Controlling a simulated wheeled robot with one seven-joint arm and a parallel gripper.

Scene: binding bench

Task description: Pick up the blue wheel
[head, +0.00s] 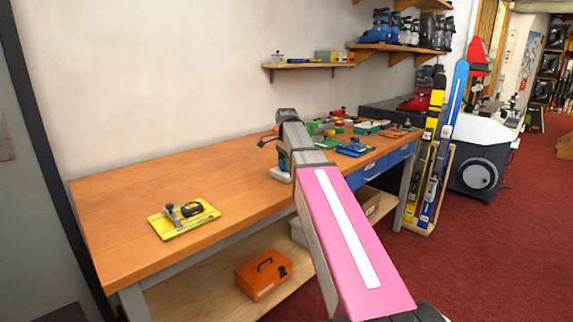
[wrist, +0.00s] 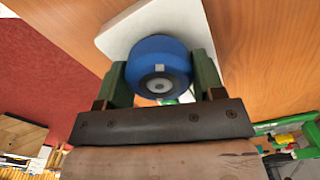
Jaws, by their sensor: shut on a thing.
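The blue wheel (wrist: 158,58) shows in the wrist view, round and thick, with a grey hub facing the camera. My gripper (wrist: 158,76) is shut on it, with one green finger against each side. A pale, flat piece (wrist: 118,38) lies behind the wheel over the orange-brown wood; I cannot tell if the wheel touches it.
A yellow tray (head: 183,219) with tools lies on the left of the bench. Several coloured items, including a blue tray (head: 355,149), crowd the right end. An orange toolbox (head: 263,275) sits on the lower shelf. Skis (head: 442,140) stand at the bench's right end. The bench's left half is mostly clear.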

